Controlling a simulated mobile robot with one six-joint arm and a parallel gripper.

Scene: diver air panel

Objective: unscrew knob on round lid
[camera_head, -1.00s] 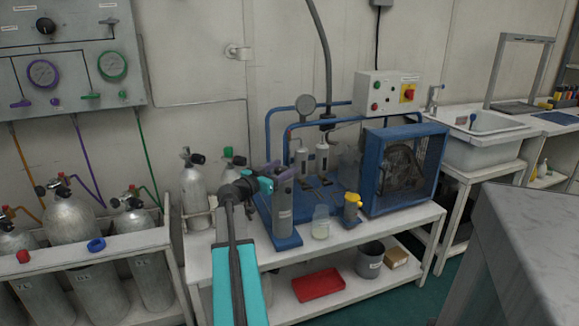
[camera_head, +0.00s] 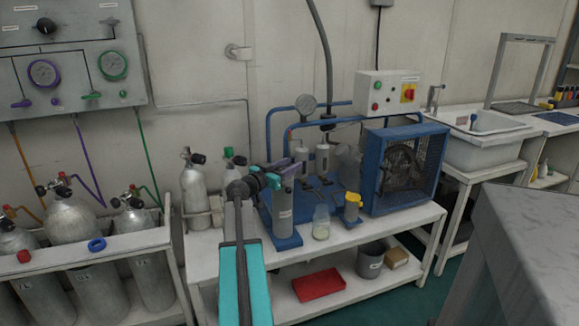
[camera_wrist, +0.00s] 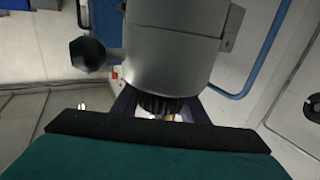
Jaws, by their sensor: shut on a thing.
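The grey upright canister (camera_head: 283,208) stands on the blue base of the compressor set in the head view. My gripper (camera_head: 276,174) is at its top, with teal and black parts hiding much of the lid. In the wrist view a large grey cylindrical body (camera_wrist: 165,55) fills the upper middle, with a black ball-ended side handle (camera_wrist: 88,53). A dark ribbed knob (camera_wrist: 160,105) sits at its lower end, between my dark fingers. The gripper is shut on this knob; the fingertips are partly hidden.
The blue caged compressor (camera_head: 403,170), a clear jar (camera_head: 321,222) and a yellow-topped container (camera_head: 352,207) are to the right. Grey cylinders (camera_head: 195,185) stand left. A red tray (camera_head: 319,284) is on the shelf below. A grey block (camera_head: 520,260) fills the lower right.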

